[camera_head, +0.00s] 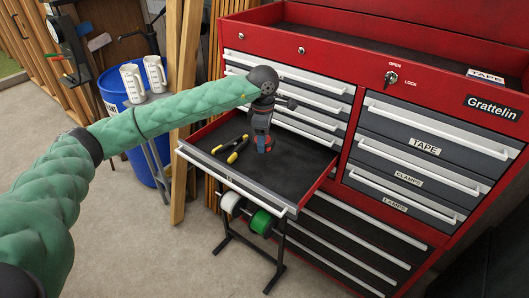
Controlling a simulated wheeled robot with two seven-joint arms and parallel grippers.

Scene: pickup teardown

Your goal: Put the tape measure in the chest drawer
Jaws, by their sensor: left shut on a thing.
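The red tool chest (355,122) has one drawer (255,191) pulled out, with a dark lined floor. My left gripper (264,146) points down over the open drawer from the end of my green-sleeved arm. It is shut on a small orange and blue thing (264,149), which I take for the tape measure; the fingers hide much of it. It is low, close to the drawer floor; I cannot tell whether it touches. My right gripper is not in view.
Yellow-and-black pliers (237,149) lie in the open drawer, left of my gripper. Closed drawers labelled TAPE (424,146), CLAMPS and LAMPS are at the right. Spools (260,221) hang below the open drawer. A blue barrel (118,90) and white jugs (155,73) stand left.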

